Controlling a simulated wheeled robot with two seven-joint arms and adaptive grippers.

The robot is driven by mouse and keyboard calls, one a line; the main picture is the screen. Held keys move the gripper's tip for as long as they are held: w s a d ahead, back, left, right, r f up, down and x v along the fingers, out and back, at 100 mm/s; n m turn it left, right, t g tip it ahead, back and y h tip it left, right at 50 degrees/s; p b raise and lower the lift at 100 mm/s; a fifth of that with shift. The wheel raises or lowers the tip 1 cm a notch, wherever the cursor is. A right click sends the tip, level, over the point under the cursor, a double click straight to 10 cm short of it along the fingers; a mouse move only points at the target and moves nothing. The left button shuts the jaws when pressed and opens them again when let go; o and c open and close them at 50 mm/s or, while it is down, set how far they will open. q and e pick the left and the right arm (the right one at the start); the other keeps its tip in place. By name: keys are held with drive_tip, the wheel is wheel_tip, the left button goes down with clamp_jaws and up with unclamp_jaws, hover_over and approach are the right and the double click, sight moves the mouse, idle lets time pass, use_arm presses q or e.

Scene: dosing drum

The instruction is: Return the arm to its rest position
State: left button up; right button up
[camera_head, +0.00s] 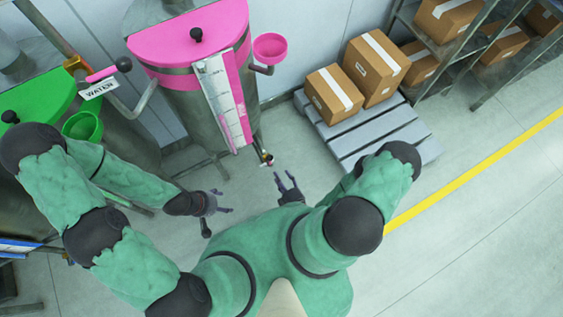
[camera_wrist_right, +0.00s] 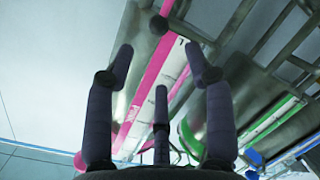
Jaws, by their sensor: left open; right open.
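My left gripper (camera_head: 218,203) is open and empty, low in front of the pink-lidded drum (camera_head: 185,45) in the head view. My right gripper (camera_head: 285,180) is open and empty, to the right of the left one and below the small valve at the drum's foot. Its spread fingers also show in the right wrist view (camera_wrist_right: 160,75), with nothing between them. Both of my arms are bent, with the hands close together in front of my body.
A green-lidded drum (camera_head: 42,105) stands at the left, with a green cup (camera_head: 82,126). A pink cup (camera_head: 270,48) is on the pink drum's right. Boxes (camera_head: 376,66) stand on a grey pallet (camera_head: 408,132) at the right, beside a shelf (camera_head: 478,60). Floor right of the yellow line is clear.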

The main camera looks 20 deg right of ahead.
idle(0.3)
drive_tip(key=w+a+r+m+g+y, duration=0.1)
drive_tip(key=w+r+m+g+y, duration=0.15)
drive_tip(key=w+m+g, duration=0.4)
drive_tip(key=s+a+r+m+g, duration=0.5)
drive_tip(key=s+r+m+g, duration=0.3)
drive_tip(key=s+r, duration=0.3)
wheel_tip(320, 180, up, 2)
drive_tip(key=shift+s+r+g, duration=0.1)
drive_tip(key=shift+s+g, duration=0.05)
drive_tip(key=shift+g, duration=0.3)
